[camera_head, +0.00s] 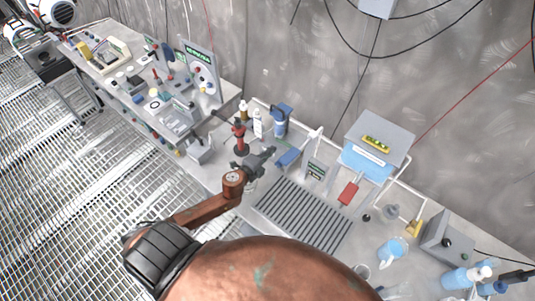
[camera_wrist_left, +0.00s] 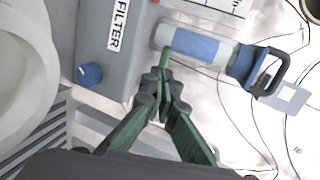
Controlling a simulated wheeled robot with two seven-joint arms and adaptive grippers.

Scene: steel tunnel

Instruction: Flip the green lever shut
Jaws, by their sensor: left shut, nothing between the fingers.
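A thin green lever (camera_wrist_left: 166,56) shows in the left wrist view, between the grey box labelled FILTER (camera_wrist_left: 112,50) and a clear cylinder with a blue band (camera_wrist_left: 197,44). It stands just beyond my left gripper's fingertips (camera_wrist_left: 161,90); whether they touch it I cannot tell. The left gripper is shut with nothing between its fingers. My right gripper is not in view.
A blue knob (camera_wrist_left: 90,74) and a blue-handled fitting (camera_wrist_left: 258,70) flank the area. A red valve post (camera_head: 240,137) stands left of the gripper. A slatted grate (camera_head: 303,215) lies in front, and a grey-blue box (camera_head: 378,145) stands at right.

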